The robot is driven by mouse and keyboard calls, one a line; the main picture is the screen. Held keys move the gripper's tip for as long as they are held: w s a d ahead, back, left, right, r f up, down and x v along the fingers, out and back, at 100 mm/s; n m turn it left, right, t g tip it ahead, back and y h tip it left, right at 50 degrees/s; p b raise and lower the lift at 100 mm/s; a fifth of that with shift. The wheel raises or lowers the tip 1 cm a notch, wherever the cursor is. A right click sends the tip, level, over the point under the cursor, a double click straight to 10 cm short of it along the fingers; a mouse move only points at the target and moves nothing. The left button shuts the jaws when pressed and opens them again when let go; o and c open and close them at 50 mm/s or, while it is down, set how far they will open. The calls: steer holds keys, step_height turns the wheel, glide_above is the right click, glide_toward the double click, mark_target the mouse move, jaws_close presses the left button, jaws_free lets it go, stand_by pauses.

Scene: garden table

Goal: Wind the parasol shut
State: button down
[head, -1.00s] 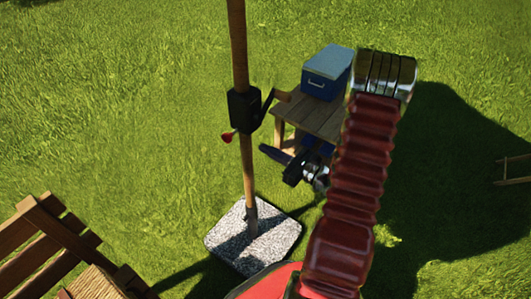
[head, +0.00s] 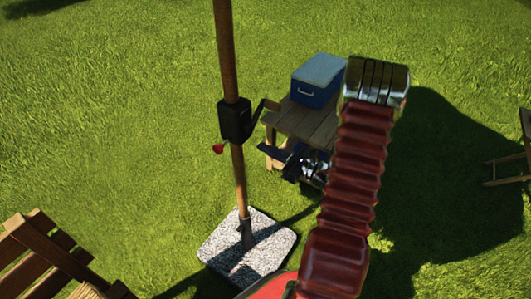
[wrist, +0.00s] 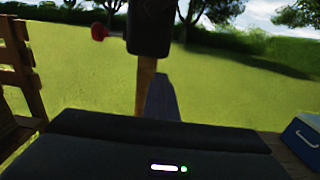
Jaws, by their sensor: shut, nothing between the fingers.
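The parasol's wooden pole (head: 228,55) stands upright and carries a black winder housing (head: 235,120). A red knob (head: 218,148) sticks out at the housing's lower left. A dark bar shows at its right side; I cannot tell whether it is the crank. In the wrist view the housing (wrist: 151,28) and pole (wrist: 145,82) are straight ahead, with the red knob (wrist: 99,32) to their left. My gripper (head: 264,149) is shut and empty, just right of the pole and below the housing. Its fingers (wrist: 160,95) point towards the pole. The canopy is out of view.
A speckled stone base (head: 265,262) holds the pole. A wooden table (head: 312,125) with a blue cooler (head: 318,82) stands behind my gripper. Wooden slatted furniture (head: 35,255) is at lower left, and a wooden frame (head: 510,160) at far right. Open grass surrounds them.

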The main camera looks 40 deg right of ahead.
steer(key=shift+w+d+r, duration=0.15)
steer(key=shift+d+r, duration=0.2)
steer(key=shift+d, duration=0.15)
steer(key=shift+r, duration=0.1)
steer(key=shift+w+d+r, duration=0.15)
steer(key=shift+d+r, duration=0.3)
steer(key=shift+r, duration=0.1)
steer(key=shift+w+d+r, duration=0.15)
steer(key=shift+d+r, duration=0.25)
steer(key=shift+r, duration=0.15)
steer(key=c, duration=1.4)
jaws_free()
steer(key=shift+o, duration=0.2)
